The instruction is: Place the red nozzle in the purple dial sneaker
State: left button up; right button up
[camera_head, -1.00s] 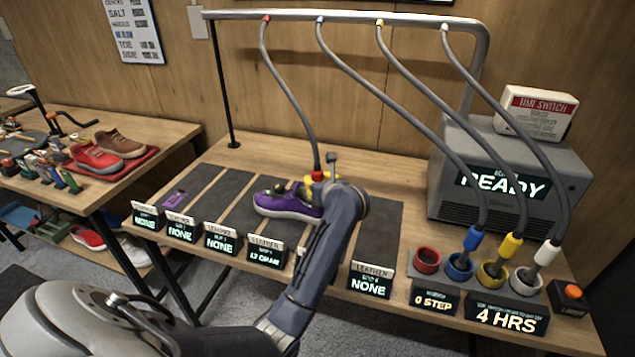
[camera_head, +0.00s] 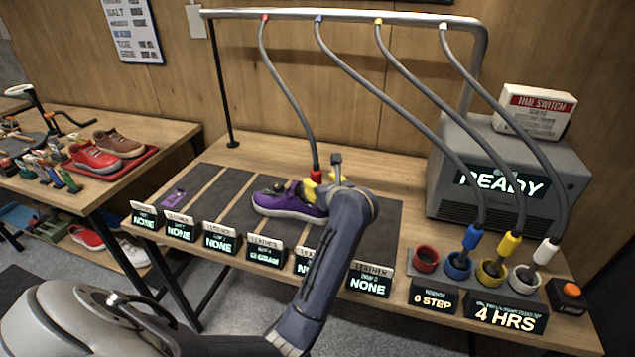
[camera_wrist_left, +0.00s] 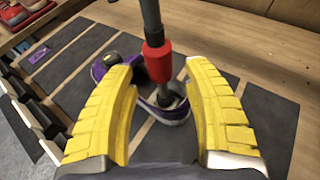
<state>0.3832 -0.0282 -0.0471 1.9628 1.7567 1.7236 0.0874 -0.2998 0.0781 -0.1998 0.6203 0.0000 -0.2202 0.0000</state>
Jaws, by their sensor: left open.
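The purple dial sneaker (camera_head: 284,205) stands on a dark mat strip in the middle of the bench; it also shows in the left wrist view (camera_wrist_left: 178,113), with its dark dial (camera_wrist_left: 112,58). The red nozzle (camera_head: 315,176) hangs on its grey hose over the shoe's opening. In the left wrist view the red nozzle (camera_wrist_left: 156,62) points down and its metal tip reaches into the opening. My left gripper (camera_head: 323,189) has yellow fingers, open on either side of the nozzle with gaps (camera_wrist_left: 162,75). My right gripper is not in view.
Red, blue, yellow and white cups (camera_head: 426,259) stand at the right; blue, yellow and white nozzles rest in theirs. The red cup is empty. A grey READY box (camera_head: 455,200) stands behind. Label signs (camera_head: 219,238) line the front edge. Mat strips left of the sneaker are mostly clear.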

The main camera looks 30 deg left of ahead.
pick_arm(q)
jog(key=shift+v, duration=1.7)
